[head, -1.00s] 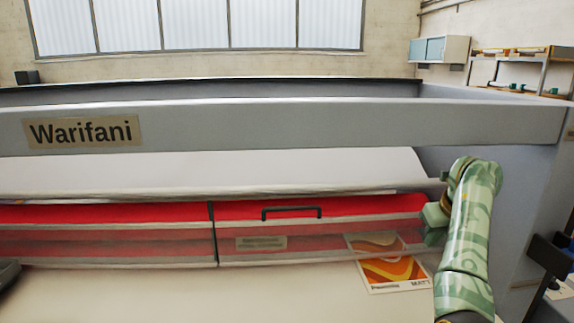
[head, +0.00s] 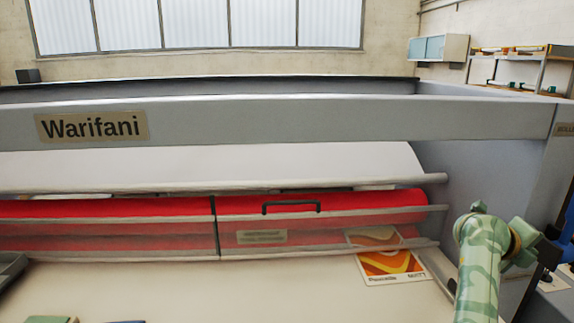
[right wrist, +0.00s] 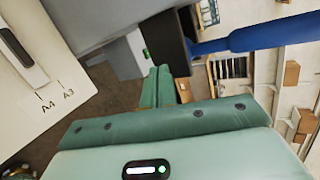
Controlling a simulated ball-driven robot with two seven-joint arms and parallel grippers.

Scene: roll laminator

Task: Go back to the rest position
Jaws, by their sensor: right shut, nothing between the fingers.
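My right gripper (head: 524,242) is at the right of the head view, beside the machine's right side panel. It is clear of the laminator's guard and rollers. In the right wrist view its two green fingers (right wrist: 156,88) lie together, shut and empty. The roll laminator (head: 300,120) fills the head view, with a grey top beam, a white roll and a red roller (head: 370,203) behind a clear guard with a black handle (head: 291,205). My left gripper is not in view.
An orange-patterned print (head: 390,265) lies at the table's right, partly under the guard. A dark grey tray (head: 10,270) is at the left edge. A blue bar (right wrist: 260,35) is near the fingers in the wrist view.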

